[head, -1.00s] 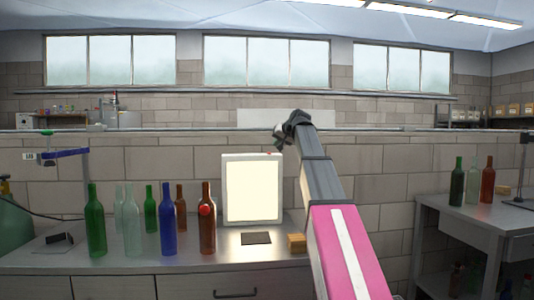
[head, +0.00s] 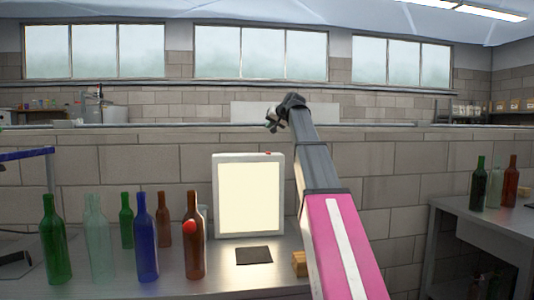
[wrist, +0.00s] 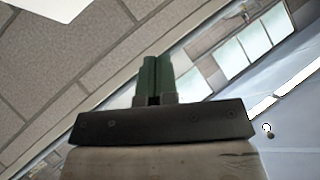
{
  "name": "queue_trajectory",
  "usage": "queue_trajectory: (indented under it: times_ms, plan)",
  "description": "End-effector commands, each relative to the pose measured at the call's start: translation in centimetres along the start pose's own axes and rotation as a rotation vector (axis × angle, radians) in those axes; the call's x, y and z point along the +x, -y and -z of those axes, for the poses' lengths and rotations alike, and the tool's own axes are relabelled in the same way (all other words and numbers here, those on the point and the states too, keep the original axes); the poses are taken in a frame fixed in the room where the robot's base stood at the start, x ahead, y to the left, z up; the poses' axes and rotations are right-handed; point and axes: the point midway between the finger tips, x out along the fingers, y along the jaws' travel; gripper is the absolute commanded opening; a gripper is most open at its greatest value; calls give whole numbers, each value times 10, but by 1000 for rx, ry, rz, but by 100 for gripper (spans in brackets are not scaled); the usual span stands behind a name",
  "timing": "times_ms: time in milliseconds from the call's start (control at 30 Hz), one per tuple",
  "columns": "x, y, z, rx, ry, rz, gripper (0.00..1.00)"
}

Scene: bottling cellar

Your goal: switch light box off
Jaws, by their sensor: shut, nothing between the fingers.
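The light box (head: 249,196) stands upright on the metal bench against the brick wall, with a white frame and a glowing cream panel. A small red switch (head: 267,154) sits on its top edge toward the right. My gripper (head: 271,121) is raised above the light box, a little right of its middle, apart from it. In the wrist view my gripper's green fingers (wrist: 155,78) are together with nothing between them. A corner of a bright white surface shows at the wrist view's top left.
Several green, clear, blue and brown bottles stand left of the light box; a brown bottle (head: 194,236) has a red round mark. A dark mat (head: 254,255) and a yellow-brown block (head: 300,263) lie in front. A side table (head: 479,215) with bottles stands right.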

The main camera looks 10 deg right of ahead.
Motion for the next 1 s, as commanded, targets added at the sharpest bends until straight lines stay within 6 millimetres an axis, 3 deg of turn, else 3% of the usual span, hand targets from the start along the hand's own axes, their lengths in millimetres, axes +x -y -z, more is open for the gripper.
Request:
queue_trajectory:
  times_ms: [367,1000]
  plan:
    - [8,-6,-6,1,2,0,0]
    - [57,-42,-42,0,1,0,0]
